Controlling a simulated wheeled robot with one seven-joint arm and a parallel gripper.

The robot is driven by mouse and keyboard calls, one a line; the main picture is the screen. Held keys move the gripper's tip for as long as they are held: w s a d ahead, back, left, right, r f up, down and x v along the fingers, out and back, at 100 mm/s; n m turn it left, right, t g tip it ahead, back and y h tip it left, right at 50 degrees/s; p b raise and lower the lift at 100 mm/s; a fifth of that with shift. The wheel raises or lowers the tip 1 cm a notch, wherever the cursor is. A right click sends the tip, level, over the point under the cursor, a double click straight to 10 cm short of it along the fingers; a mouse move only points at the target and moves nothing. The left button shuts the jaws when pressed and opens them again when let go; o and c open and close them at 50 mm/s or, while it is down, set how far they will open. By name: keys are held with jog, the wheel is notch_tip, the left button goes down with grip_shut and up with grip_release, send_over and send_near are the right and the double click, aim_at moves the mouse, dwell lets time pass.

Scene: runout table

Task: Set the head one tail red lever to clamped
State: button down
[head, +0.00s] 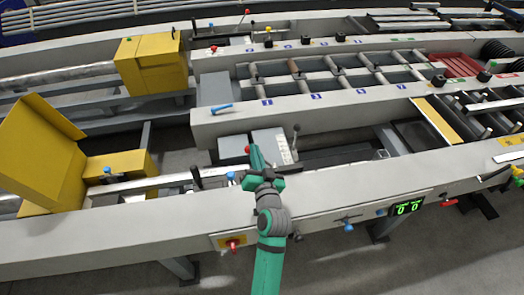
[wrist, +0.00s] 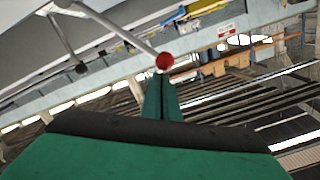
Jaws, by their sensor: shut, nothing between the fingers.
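In the head view, a red lever knob (head: 248,149) shows at the tip of my gripper (head: 256,158), above the grey machine block. In the wrist view, the round red knob (wrist: 165,61) sits at the end of a thin metal rod that slants up to the left. The green fingers of my gripper (wrist: 161,95) are together, with their tips right at the knob. I cannot tell whether they touch it. The lower end of the lever is hidden in the head view.
A grey lever with a dark knob (head: 296,128) stands just right of my gripper. A black handle (head: 196,176) and a blue knob (head: 231,176) are to the left. A yellow guard (head: 40,150) stands far left. A green digital display (head: 408,208) is on the front rail.

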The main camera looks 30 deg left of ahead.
jog(key=s+d+r, duration=0.4)
jog(key=s+d, duration=0.3)
jog(key=d, duration=0.1)
jog(key=shift+d, duration=0.2)
dwell(0.5)
jog(key=shift+f, duration=0.15)
jog(key=s+d+f+m+t+h, duration=0.2)
jog(key=s+d+f+m+h, duration=0.2)
jog(key=s+d+f+h, duration=0.65)
jog(key=s+d+n, duration=0.1)
jog(key=s+d, duration=0.3)
jog(key=s, duration=0.5)
jog(key=s+d+n, duration=0.1)
jog(key=s+d, duration=0.4)
jog(key=s, duration=0.5)
jog(key=shift+s+d+r+h, duration=0.15)
jog(key=shift+d+r+h, duration=0.1)
jog(key=shift+h, duration=0.1)
